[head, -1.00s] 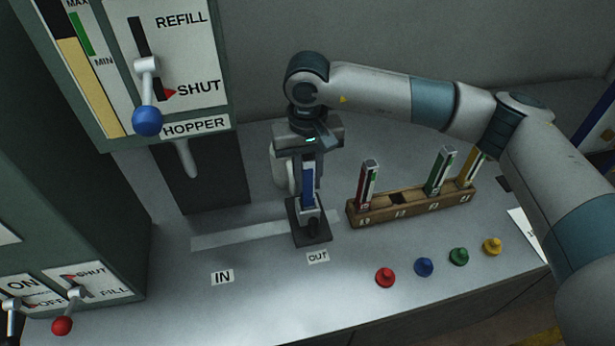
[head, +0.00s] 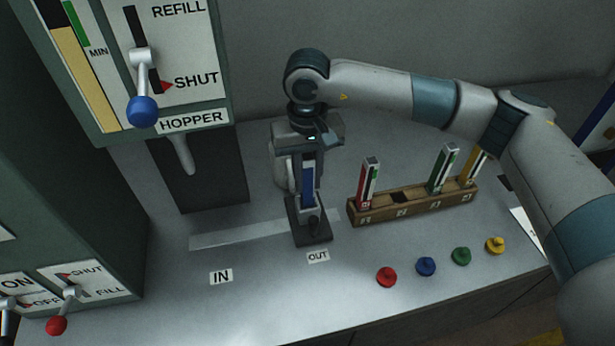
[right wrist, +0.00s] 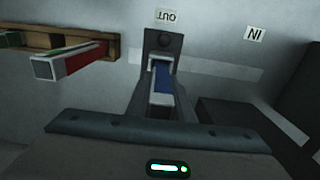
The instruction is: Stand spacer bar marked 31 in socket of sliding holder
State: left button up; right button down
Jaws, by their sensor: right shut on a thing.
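The blue spacer bar (head: 308,182) stands upright at the sliding holder (head: 312,232), its lower end at the holder's socket. How deep it sits I cannot tell, and its number is not readable. My right gripper (head: 309,160) is above the holder, shut on the upper part of the bar. In the right wrist view the blue bar (right wrist: 161,82) runs from the gripper down to the dark holder (right wrist: 165,42). The holder is at the OUT end of the light track (head: 238,234). My left gripper is not in view.
A wooden rack (head: 415,205) to the right holds red (head: 368,185), green (head: 442,168) and yellow (head: 473,170) bars, with one empty slot. Several coloured knobs lie in front of it. The hopper (head: 190,122) and its lever stand at left. The track toward IN is clear.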

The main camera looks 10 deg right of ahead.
aim_at(307, 167)
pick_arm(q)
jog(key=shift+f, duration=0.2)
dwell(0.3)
pick_arm(e)
jog(key=c, duration=1.5)
grip_release()
jog(key=shift+r+b, duration=0.4)
jog(key=shift+r, duration=0.15)
notch_tip(307, 167, up, 2)
jog(key=shift+r+b, duration=0.1)
jog(key=shift+b, duration=0.3)
notch_tip(307, 167, up, 13)
jog(key=b, duration=0.3)
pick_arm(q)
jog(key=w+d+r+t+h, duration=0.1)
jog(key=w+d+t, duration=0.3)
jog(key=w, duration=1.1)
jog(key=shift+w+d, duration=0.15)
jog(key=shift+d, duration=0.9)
pick_arm(e)
jog(key=shift+r, duration=0.5)
